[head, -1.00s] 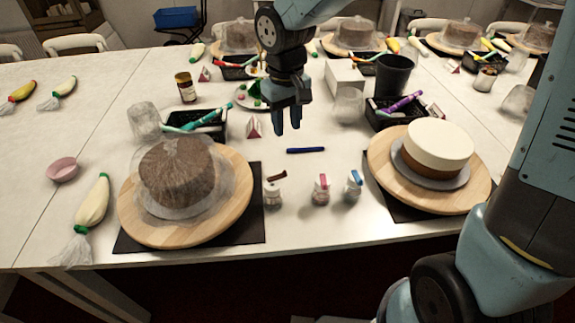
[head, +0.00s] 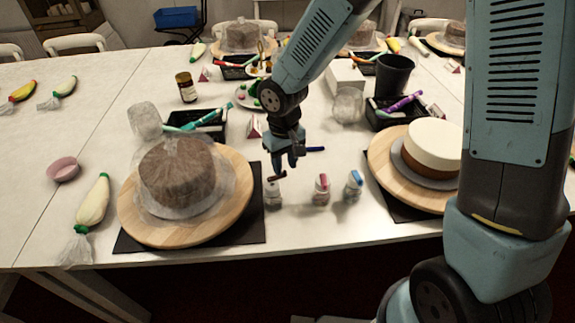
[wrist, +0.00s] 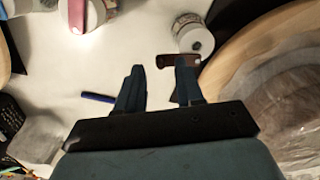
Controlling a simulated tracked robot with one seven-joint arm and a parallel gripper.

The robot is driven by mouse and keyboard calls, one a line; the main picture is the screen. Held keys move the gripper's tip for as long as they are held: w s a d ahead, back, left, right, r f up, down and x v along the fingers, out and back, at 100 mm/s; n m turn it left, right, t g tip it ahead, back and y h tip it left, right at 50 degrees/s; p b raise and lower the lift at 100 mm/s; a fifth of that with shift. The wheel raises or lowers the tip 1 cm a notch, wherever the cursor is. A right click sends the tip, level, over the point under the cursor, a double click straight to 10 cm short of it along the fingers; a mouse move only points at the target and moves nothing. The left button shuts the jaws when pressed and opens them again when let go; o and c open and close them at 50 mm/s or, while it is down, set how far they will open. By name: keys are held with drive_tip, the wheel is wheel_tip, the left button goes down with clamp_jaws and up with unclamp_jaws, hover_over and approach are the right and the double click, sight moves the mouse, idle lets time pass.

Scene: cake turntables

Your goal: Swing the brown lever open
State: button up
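The brown lever (head: 277,176) sits on top of a small clear jar (head: 273,195) beside the left turntable. My gripper (head: 285,165) points down just above and behind that jar. In the wrist view the brown lever (wrist: 165,61) lies at the fingertips, partly hidden by the right finger, with its jar (wrist: 193,36) just beyond. My gripper (wrist: 159,69) is open, its two fingers apart with nothing held between them. I cannot tell whether a finger touches the lever.
Two similar jars, one with a red lever (head: 322,181) and one with a blue lever (head: 354,178), stand to the right. A wooden turntable (head: 236,205) with a wrapped brown cake is close on the left. A blue pen (head: 315,149) lies behind. Another turntable (head: 386,178) is right.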

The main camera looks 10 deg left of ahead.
drive_tip(key=shift+f, duration=0.6)
drive_tip(key=shift+c, duration=0.3)
clamp_jaws()
